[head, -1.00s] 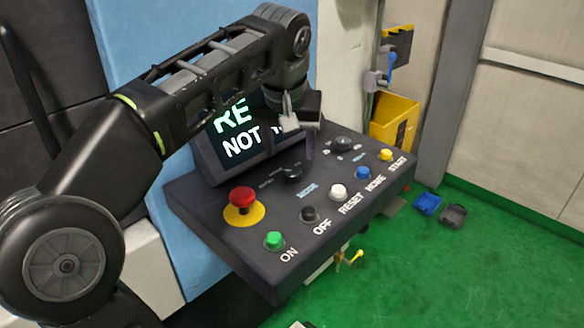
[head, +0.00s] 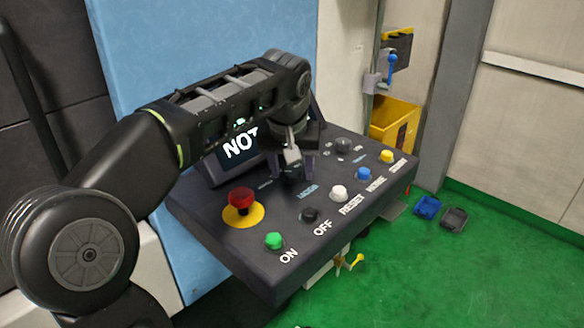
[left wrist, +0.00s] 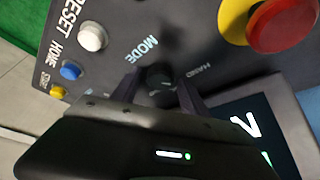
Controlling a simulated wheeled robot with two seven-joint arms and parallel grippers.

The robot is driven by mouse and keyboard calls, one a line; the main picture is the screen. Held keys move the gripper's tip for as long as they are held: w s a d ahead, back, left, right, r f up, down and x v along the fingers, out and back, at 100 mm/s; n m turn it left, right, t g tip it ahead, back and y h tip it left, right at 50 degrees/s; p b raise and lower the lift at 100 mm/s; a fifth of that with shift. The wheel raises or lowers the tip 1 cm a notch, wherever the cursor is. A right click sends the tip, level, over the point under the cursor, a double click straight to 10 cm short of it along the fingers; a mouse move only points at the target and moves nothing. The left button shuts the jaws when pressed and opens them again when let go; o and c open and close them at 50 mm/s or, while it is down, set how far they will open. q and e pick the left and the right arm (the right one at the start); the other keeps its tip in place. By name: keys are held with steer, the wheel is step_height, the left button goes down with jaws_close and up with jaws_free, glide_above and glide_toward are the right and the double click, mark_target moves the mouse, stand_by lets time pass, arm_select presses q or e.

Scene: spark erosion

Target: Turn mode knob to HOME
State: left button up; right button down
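The black mode knob (left wrist: 157,76) shows in the left wrist view beside the "MODE" label, with a "HAND" label on its other side. In the head view it is mostly hidden behind my left gripper (head: 294,176). The gripper points down at the panel. Its two fingers are apart in the left wrist view (left wrist: 158,92), one on each side of the knob. I cannot tell whether they touch it. The knob's pointer direction is not readable. My right gripper is not in view.
The sloped control panel (head: 248,258) carries a red emergency button (head: 241,197), a green ON button (head: 274,240), a black OFF button (head: 310,214), a white RESET button (head: 339,193), a blue HOME button (head: 364,173) and a yellow START button (head: 387,156). A second dark knob (head: 343,145) sits beyond the gripper. The screen (head: 238,145) stands behind.

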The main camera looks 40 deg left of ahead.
arm_select(q)
jaws_close()
stand_by(0.3)
steer(key=shift+m, duration=0.3)
steer(key=m+h, duration=0.1)
steer(key=m, duration=0.2)
steer(key=shift+a+t+h+p, duration=0.1)
steer(key=shift+t+h+p, duration=0.2)
steer(key=m+h, duration=0.1)
steer(key=m, duration=0.1)
steer(key=m+p, duration=0.1)
steer(key=m, duration=0.2)
steer(key=shift+a+h, duration=0.15)
steer(key=shift+h, duration=0.25)
steer(key=shift+o, duration=0.9)
jaws_free()
